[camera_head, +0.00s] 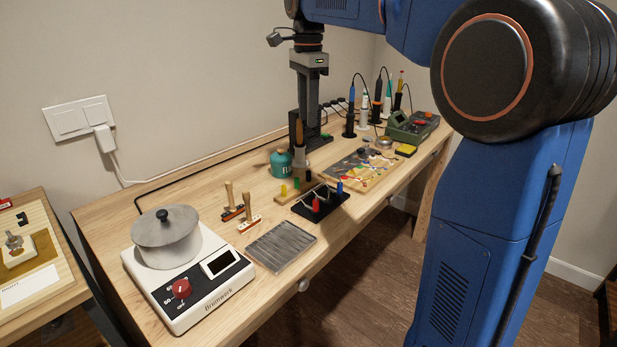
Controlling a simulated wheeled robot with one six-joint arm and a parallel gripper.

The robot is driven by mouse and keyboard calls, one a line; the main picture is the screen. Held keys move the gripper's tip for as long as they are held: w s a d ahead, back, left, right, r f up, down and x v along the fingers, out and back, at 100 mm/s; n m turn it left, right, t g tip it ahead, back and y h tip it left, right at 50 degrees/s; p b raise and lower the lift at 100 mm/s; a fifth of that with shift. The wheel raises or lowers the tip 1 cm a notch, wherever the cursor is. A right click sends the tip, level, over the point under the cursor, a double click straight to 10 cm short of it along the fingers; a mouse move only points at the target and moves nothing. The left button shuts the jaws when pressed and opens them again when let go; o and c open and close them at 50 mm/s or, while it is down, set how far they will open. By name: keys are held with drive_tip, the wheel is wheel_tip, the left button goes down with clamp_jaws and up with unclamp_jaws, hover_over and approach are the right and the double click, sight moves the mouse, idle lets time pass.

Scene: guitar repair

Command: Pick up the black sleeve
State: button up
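A small dark upright piece (308,175), apparently the black sleeve, stands at the right end of a wooden strip (279,201), beside a green sleeve (297,183) and a yellow one (283,190). It is small and its outline is unclear. My gripper (311,138) points down over the bench, behind and above the strip in this view. A wooden-handled tool (299,132) stands in front of it and partly hides the fingers. The gap between the fingertips is not clear.
A black tray (334,209) holds a red and a blue piece in front of the strip. A teal canister (281,163) stands at left of the tool.

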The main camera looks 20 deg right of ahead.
drive_tip(key=f, duration=0.1)
hover_over(308, 175)
drive_tip(key=f, duration=1.1)
drive_tip(key=shift+w, duration=0.2)
drive_tip(key=shift+w+d+f, duration=0.1)
drive_tip(key=shift+f, duration=1.25)
drive_tip(key=shift+w+d+f, duration=0.1)
drive_tip(key=shift+f, duration=1.25)
drive_tip(key=c, duration=0.8)
